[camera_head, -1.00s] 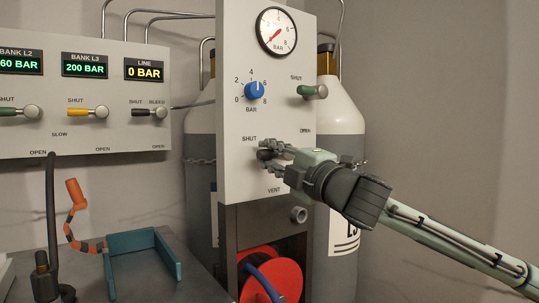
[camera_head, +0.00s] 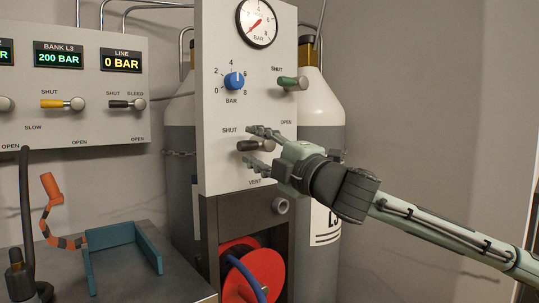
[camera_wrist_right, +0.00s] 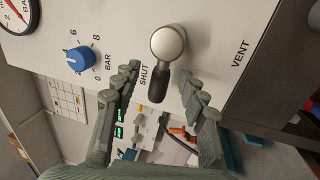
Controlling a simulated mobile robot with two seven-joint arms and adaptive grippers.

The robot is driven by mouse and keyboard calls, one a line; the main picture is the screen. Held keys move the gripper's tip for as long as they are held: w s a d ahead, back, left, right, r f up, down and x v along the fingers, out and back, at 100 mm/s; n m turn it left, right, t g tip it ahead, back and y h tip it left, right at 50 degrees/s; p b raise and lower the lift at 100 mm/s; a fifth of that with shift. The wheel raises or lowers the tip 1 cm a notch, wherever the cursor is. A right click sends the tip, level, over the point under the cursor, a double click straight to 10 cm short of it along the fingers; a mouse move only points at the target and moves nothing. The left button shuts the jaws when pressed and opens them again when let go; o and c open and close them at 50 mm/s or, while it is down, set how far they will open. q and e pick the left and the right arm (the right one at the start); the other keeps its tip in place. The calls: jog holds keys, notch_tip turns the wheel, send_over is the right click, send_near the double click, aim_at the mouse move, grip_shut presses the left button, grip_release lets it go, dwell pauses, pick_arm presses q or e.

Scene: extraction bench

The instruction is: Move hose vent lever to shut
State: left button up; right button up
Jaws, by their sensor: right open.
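The hose vent lever (camera_head: 255,146) is on the tall white panel, a black handle on a round grey hub. Its handle points left, just under the SHUT label, with VENT lower down. In the right wrist view the lever (camera_wrist_right: 157,86) points from its hub toward the SHUT label. My right gripper (camera_head: 257,150) is open, one finger above the lever and one below it. The right wrist view shows the fingers (camera_wrist_right: 160,82) on either side of the handle with gaps. My left gripper is not in view.
Above the lever are a blue pressure knob (camera_head: 234,81), a green-handled lever (camera_head: 291,83) and a gauge (camera_head: 257,23). A red hose reel (camera_head: 238,272) is below. The bank panel (camera_head: 100,122) stands at left, over a bench with a teal tray (camera_head: 112,236).

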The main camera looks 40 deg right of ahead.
jog(key=shift+s+a+f, duration=0.15)
jog(key=shift+s+f, duration=0.1)
jog(key=shift+s, duration=0.35)
jog(key=shift+v, duration=2.3)
jog(key=shift+r, duration=0.15)
